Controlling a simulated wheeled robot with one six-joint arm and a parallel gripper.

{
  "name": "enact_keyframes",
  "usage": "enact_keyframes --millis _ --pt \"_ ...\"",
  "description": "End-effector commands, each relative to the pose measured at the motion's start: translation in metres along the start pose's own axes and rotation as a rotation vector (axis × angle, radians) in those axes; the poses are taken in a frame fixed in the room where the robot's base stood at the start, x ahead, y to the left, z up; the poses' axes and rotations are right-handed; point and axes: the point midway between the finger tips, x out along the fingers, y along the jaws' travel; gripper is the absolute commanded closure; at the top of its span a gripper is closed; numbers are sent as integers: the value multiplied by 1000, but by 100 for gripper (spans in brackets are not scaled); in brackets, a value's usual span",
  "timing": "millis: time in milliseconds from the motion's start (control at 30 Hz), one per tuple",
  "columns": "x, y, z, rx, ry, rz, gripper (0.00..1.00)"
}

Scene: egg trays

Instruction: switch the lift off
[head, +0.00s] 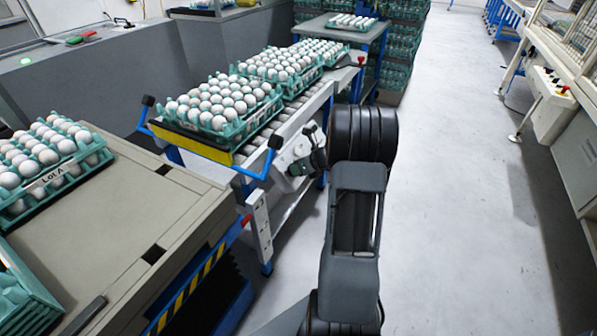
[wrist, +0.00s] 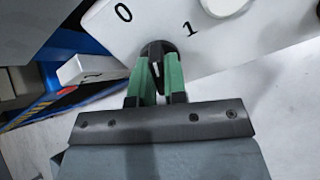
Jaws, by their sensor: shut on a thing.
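The lift switch is a black rotary knob (wrist: 158,48) on a white panel (wrist: 225,52), with a printed 0 to its upper left and a 1 to its upper right in the wrist view. My gripper (wrist: 157,72) is shut on the knob, its green fingers on either side. A white line shows on the knob between the fingers; I cannot tell whether it points to 0 or 1. In the head view my gripper (head: 313,160) is at the white control box (head: 296,150) beside the conveyor, and the knob is hidden. The lift platform (head: 150,195) stands at left, above black bellows.
Egg trays (head: 225,122) stand on the roller conveyor (head: 300,103) behind a yellow bar with blue handles. A tray labelled Lot A (head: 60,172) sits on the lift. A white round part (wrist: 225,5) is on the panel's upper edge. The floor (head: 455,190) at right is clear.

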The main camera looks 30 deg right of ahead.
Motion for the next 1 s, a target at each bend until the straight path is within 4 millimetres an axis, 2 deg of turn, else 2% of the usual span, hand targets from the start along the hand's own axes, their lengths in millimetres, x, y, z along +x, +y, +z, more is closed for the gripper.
enact_keyframes --millis 700,733,1000 --pt "1 -2 0 -350 -3 -4 100" --pt "0 -1 1 -352 -3 -4 85" --pt "0 0 1 -347 -1 -1 60"
